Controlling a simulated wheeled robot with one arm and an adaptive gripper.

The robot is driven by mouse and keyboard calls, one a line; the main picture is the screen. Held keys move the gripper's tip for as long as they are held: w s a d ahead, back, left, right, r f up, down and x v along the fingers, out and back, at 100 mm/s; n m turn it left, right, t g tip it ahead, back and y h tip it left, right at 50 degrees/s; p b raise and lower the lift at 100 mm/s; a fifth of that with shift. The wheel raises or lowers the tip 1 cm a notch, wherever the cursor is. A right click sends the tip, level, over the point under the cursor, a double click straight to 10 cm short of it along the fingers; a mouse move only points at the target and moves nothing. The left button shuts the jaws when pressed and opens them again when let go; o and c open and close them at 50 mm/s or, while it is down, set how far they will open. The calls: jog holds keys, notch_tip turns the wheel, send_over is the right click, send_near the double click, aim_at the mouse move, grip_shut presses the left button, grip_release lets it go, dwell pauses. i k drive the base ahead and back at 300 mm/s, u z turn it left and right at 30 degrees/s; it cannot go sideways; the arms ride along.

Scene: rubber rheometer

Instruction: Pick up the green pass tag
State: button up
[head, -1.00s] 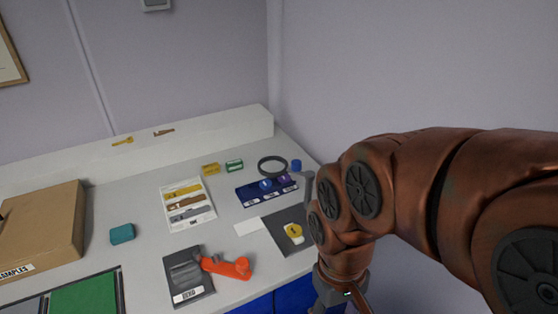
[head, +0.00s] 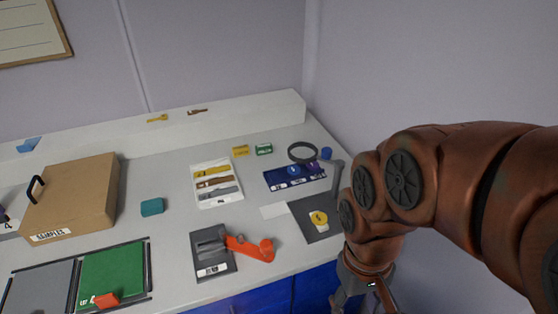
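A small green tag (head: 264,149) with a pale label lies toward the back of the white table, just right of a similar yellow tag (head: 240,150). I take it to be the green pass tag; its lettering is too small to read. My gripper (head: 362,300) hangs at the lower right, beyond the table's front edge and well away from the green tag. Its fingertips run to the bottom of the picture, so its opening is unclear. Nothing is seen touching the green tag.
A black ring (head: 303,152) and a navy tray (head: 296,184) lie right of the tags. A white tool tray (head: 217,198), teal block (head: 152,206), orange-handled tool (head: 250,247) and samples box (head: 75,200) stand nearby. A raised ledge (head: 230,112) runs behind.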

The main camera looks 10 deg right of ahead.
aim_at(266, 148)
jog(key=k, duration=1.1)
jog(key=u, duration=1.2)
jog(key=i, duration=1.55)
jog(key=z, duration=0.3)
